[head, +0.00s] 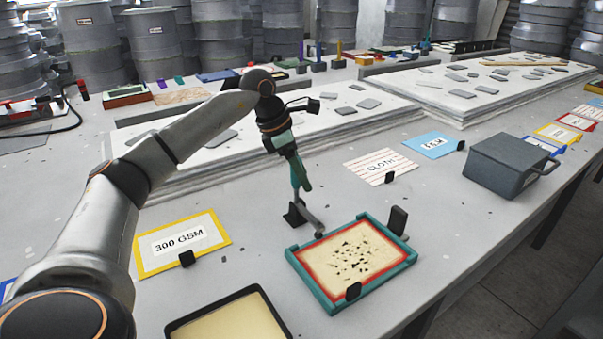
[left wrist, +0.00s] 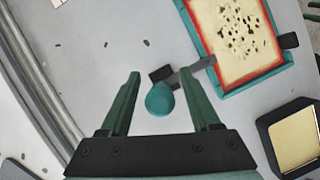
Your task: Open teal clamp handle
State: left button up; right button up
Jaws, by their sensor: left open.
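The teal clamp handle shows in the left wrist view as a round teal knob (left wrist: 160,99), in the gap between my left fingers. The clamp (head: 309,217) has a grey arm and a dark base, and stands at the upper-left edge of a teal-framed mould (head: 407,262). The grey arm reaches toward that frame. My left gripper (head: 302,187) points down above the clamp and hides the knob in the head view. In the left wrist view the gripper (left wrist: 161,76) is open, with space on both sides of the knob. My right gripper is not in view.
A yellow-framed "300 GSM" card (head: 214,257) lies left of the clamp. A black-rimmed tray (head: 253,290) is in front. A "CLOTH" card (head: 358,164) and a grey box (head: 508,164) are to the right. Stacked white sheets (head: 375,117) lie behind the clamp.

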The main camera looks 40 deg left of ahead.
pick_arm(q)
grip_shut()
dwell(0.4)
dwell(0.9)
